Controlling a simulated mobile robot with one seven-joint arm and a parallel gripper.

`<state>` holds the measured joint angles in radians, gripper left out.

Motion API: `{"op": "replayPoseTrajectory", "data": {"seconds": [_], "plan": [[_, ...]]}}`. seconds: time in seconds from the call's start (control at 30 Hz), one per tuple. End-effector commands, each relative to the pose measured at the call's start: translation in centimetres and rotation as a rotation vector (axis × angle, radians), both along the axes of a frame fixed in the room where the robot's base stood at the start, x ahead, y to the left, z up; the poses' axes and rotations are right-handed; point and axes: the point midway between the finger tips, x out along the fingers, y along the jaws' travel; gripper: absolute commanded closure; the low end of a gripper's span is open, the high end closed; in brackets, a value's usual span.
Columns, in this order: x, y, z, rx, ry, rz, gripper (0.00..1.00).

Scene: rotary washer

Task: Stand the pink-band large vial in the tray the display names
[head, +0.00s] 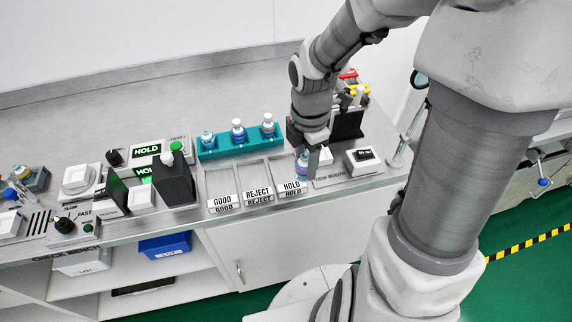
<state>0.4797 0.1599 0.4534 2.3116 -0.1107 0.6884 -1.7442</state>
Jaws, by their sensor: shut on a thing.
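My gripper (308,150) points down at the right end of the tray row and is shut on a vial (302,166) with pink and blue on it, taken to be the pink-band large vial. The vial hangs upright at the right edge of the HOLD tray (292,188); I cannot tell whether its base touches anything. The REJECT tray (257,195) and GOOD tray (223,203) lie to the left and look empty. The display (147,150) reads HOLD in pale letters. My fingertips are partly hidden by the gripper body.
A teal rack (241,148) with several vials stands behind the trays. A black block (175,180) stands left of the GOOD tray. A white device with a dark screen (363,160) and a black stand (347,122) are right of my gripper.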

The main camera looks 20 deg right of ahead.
Motion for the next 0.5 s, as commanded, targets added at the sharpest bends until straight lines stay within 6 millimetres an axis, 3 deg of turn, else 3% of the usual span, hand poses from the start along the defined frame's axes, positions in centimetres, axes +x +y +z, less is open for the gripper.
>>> {"op": "replayPoseTrajectory", "data": {"seconds": [0.5], "plan": [[8.9, 1.3, -5.6, 0.002, 0.003, -0.001, 1.0]]}}
